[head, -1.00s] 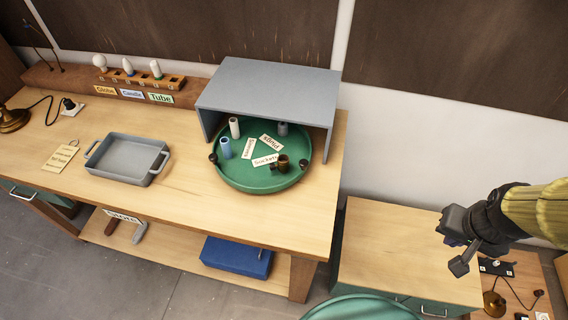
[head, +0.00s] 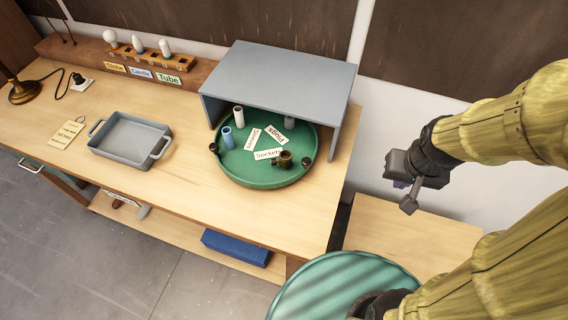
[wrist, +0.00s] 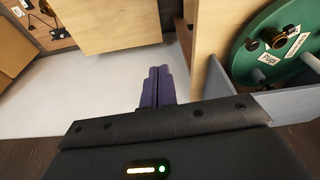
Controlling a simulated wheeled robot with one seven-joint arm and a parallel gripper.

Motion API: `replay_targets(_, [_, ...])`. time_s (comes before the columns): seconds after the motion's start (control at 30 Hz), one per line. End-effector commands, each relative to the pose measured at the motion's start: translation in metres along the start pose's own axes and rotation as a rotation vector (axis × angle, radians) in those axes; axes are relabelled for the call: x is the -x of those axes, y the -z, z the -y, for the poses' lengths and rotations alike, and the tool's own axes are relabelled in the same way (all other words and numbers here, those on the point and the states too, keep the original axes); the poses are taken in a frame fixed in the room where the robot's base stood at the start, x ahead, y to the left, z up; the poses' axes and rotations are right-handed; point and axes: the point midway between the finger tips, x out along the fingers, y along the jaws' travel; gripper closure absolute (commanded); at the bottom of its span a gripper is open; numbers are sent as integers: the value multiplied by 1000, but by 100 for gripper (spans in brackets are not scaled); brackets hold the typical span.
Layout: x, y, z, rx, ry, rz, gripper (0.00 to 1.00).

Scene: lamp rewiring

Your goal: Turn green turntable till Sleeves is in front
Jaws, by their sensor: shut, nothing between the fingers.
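The green turntable (head: 262,178) stands on the wooden bench under a grey open-front cover (head: 281,84). Its cards read Sockets (head: 268,154), Plugs (head: 275,135) and Sleeves (head: 251,139). The Sockets card is nearest the front; the Sleeves card is behind it to the left. White and blue cylinders (head: 227,138) stand at the left, a brass socket (head: 285,159) at the front right. My gripper (head: 409,203) is shut and empty, right of the bench and apart from the turntable. In the wrist view its fingers (wrist: 160,86) are together and the turntable (wrist: 245,62) shows at right.
A grey tray (head: 130,139) lies left of the turntable. A bulb rack (head: 139,51) stands at the back left. The cover's side walls and roof enclose the turntable's back. A lower wooden cabinet (head: 400,235) stands right of the bench. A round green striped top (head: 335,285) is in front.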

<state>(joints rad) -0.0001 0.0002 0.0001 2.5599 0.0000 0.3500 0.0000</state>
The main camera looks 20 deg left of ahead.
Motion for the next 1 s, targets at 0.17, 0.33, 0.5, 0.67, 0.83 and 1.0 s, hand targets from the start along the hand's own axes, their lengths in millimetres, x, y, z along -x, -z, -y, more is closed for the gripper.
replay_targets(0.17, [0, 0, 0, 0, 0, 0, 100])
replay_targets(0.33, [0, 0, 0, 0, 0, 0, 100])
replay_targets(0.5, [-5, -1, 6, 47, 0, 25, 100])
replay_targets(0.67, [-23, -7, 30, 246, -14, 135, 100])
replay_targets(0.83, [-49, -19, 64, 595, -77, 312, 100])
replay_targets(1.0, [-72, -28, 94, 952, -196, 475, 100])
